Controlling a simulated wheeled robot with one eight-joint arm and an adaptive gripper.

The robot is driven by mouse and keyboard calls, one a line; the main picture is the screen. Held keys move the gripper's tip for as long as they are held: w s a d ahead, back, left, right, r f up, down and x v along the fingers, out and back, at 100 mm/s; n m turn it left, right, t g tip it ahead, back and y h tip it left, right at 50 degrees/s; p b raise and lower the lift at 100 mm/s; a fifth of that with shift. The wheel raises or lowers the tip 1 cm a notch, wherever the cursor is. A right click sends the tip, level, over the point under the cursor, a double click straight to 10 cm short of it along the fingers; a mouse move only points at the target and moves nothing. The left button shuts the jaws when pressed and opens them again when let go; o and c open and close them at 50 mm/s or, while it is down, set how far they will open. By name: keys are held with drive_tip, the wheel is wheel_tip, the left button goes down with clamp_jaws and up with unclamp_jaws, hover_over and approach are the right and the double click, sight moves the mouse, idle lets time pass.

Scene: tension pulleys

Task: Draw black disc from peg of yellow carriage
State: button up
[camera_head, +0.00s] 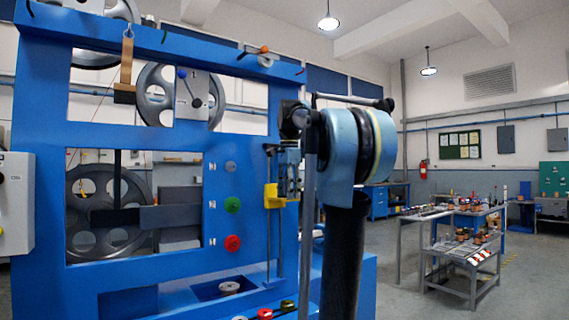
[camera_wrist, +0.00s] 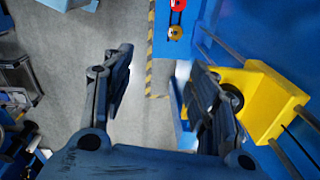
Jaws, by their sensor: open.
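The yellow carriage (camera_head: 273,196) sits on vertical rods at the right side of the blue machine frame. In the wrist view the yellow carriage (camera_wrist: 268,98) is at the right, just beyond my right finger. A dark round part, seemingly the black disc (camera_wrist: 233,96), shows against its near face, partly covered by that finger; its peg cannot be made out. My gripper (camera_wrist: 160,60) is open, with clear floor visible between its fingers. The black disc is not between them. In the head view my gripper is hard to separate from the rods beside the carriage.
The blue machine frame (camera_head: 140,295) carries large grey pulleys (camera_head: 150,95), a green button (camera_head: 232,205) and a red button (camera_head: 232,243). Rods (camera_wrist: 292,158) run past the carriage. A grey workbench (camera_head: 465,250) stands at the right. Open floor lies between.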

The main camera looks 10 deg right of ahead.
drive_tip(key=w+r+m, duration=0.2)
drive_tip(key=w+r, duration=0.1)
drive_tip(key=w+r+m, duration=0.3)
drive_tip(key=r, duration=0.1)
drive_tip(key=w+r+m, duration=0.2)
drive_tip(key=w+r, duration=0.2)
drive_tip(key=shift+w+d+r+g, duration=0.1)
drive_tip(key=shift+d+r+g, duration=0.1)
drive_tip(key=shift+d+g, duration=0.2)
drive_tip(key=shift+f, duration=6)
drive_tip(key=c, duration=1.1)
